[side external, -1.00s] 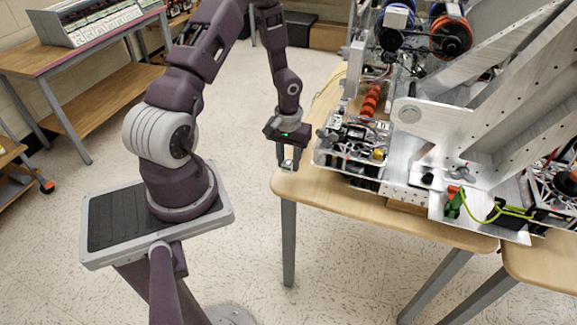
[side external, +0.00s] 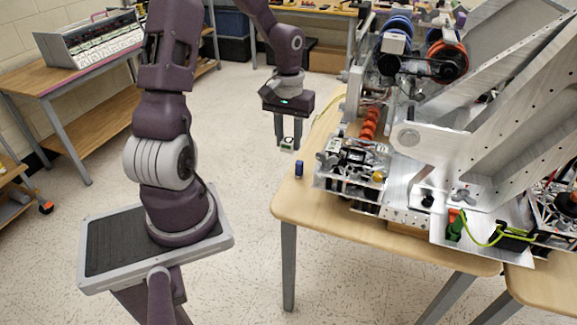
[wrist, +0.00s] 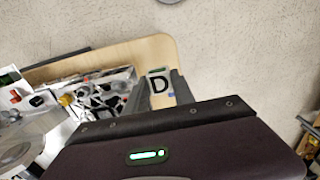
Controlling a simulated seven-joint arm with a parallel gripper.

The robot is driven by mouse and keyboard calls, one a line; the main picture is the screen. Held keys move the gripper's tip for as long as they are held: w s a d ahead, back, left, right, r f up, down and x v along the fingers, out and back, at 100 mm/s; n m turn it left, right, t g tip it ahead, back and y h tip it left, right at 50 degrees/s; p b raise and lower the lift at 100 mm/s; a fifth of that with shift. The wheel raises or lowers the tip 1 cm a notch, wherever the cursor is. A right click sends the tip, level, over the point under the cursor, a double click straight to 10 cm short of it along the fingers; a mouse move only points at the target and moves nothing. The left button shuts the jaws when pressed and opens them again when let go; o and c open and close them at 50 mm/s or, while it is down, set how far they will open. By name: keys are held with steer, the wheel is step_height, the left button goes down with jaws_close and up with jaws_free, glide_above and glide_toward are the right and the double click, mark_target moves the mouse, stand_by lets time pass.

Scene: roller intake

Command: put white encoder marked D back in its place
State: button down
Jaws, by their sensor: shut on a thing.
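In the side view the encoder (side external: 287,146) is a small pale block at the fingertips, with no letter readable. The roller intake machine (side external: 352,165) stands on the table to the right of my gripper. The encoder's place cannot be made out in these frames.
A small blue cylinder (side external: 299,169) stands on the wooden table (side external: 330,215) near its left edge, below and right of my gripper. Aluminium plates (side external: 470,140) rise at the right. The table's left corner is otherwise bare.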

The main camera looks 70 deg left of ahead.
step_height(320, 180, up, 8)
steer(key=shift+r, duration=0.1)
steer(key=w+d, duration=0.1)
steer(key=w, duration=0.9)
glide_above(355, 158)
step_height(355, 158, down, 5)
steer(key=shift+w+f, duration=0.15)
steer(key=shift+f, duration=2.9)
steer(key=shift+f, duration=0.9)
steer(key=shift+r, duration=0.1)
steer(key=shift+r, duration=0.6)
